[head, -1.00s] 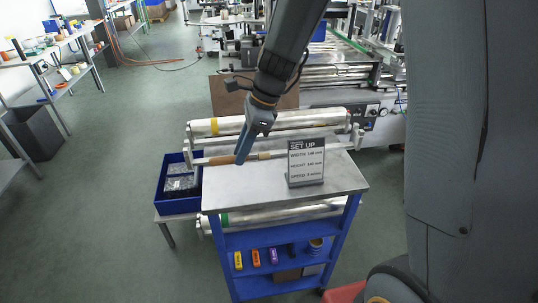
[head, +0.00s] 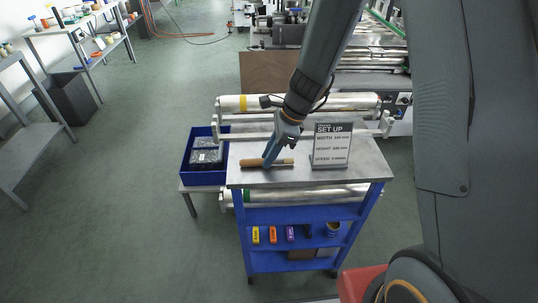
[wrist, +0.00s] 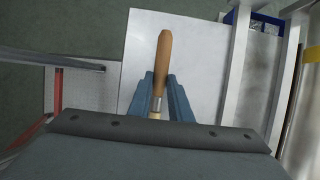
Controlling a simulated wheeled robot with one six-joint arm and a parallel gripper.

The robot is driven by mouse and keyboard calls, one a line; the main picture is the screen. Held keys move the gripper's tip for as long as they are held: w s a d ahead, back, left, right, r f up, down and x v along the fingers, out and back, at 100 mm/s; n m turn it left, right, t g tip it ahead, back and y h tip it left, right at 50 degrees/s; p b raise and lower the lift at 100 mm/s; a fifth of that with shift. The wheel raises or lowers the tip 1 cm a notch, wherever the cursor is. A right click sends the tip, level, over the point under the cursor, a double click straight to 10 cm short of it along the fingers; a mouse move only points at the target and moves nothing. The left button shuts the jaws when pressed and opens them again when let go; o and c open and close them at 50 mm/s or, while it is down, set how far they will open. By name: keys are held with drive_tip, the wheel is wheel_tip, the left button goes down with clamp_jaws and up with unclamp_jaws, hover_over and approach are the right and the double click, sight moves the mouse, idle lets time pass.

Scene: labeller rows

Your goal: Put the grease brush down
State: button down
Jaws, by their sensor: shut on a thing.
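The grease brush (head: 252,163) has a brown wooden handle and a metal ferrule, and it lies level at the top surface of the blue cart (head: 240,178). In the wrist view its handle (wrist: 164,62) points away from me, and the bristle end is mostly hidden by my gripper's housing. My gripper (head: 267,162) is shut on the brush near the ferrule; its blue fingers show on both sides in the wrist view (wrist: 160,88). The brush is at or just above the grey metal top; I cannot tell if it touches.
A "SET UP" sign (head: 331,146) stands on the cart top right of the brush. Metal rollers (head: 300,103) lie behind the cart. A blue bin (head: 187,172) stands to the left. The front of the cart top is clear.

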drive_tip(key=shift+f, duration=0.15)
drive_tip(key=c, duration=1.6)
unclamp_jaws()
